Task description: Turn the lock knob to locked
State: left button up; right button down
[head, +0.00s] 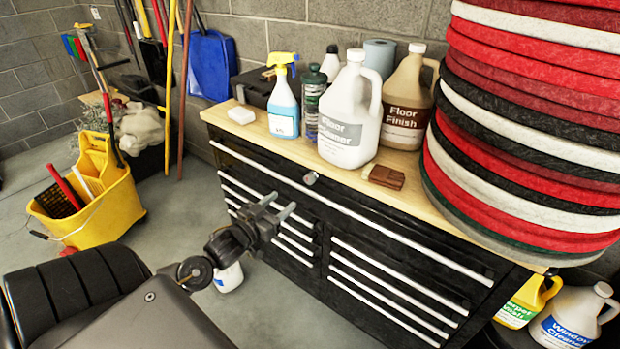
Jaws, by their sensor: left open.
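The lock knob (310,178) is a small round silver piece on the upper front of the black tool cabinet (270,172), just under the wooden top. It is too small to tell which way it is turned. My left gripper (285,201) is in front of the cabinet, a little below and left of the knob in the picture. Its two fingers are apart, with nothing between them, and point toward the cabinet front. The knob is not between the fingers. My right gripper is not in view.
Bottles (350,110) and a brown block (386,177) stand on the wooden top (275,143). A tall stack of round pads (530,130) stands at its right end. A yellow mop bucket (95,205) is at left, with open floor (185,215) between it and the cabinet.

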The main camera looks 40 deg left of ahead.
aim_at(307, 181)
pick_arm(q)
jog(key=w+p, duration=0.1)
jog(key=w, duration=1)
jog(key=shift+s, duration=0.1)
jog(key=c, duration=1)
